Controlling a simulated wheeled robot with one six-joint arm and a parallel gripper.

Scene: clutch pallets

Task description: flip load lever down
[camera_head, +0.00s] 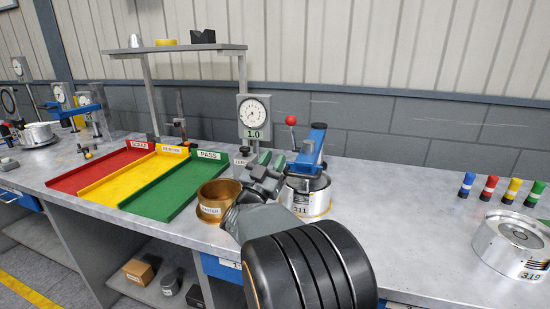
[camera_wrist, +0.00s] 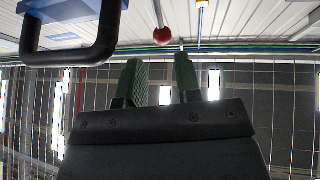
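The load lever has a red ball knob (camera_head: 291,121) on a thin rod; it stands up beside a blue clamp arm (camera_head: 311,148) above a silver round part marked 311 (camera_head: 306,203). In the wrist view the red knob (camera_wrist: 163,35) shows beyond the fingertips, roughly in line with the gap between them. My gripper (camera_head: 271,160) is left of the blue clamp and below the knob, apart from the knob. Its two green-padded fingers (camera_wrist: 158,72) are parted with nothing between them. The lever's lower end is mostly hidden.
A brass cup (camera_head: 211,203) sits to the left, near red, yellow and green trays (camera_head: 181,191). A black handle (camera_wrist: 75,55) is close at the wrist view's upper left.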

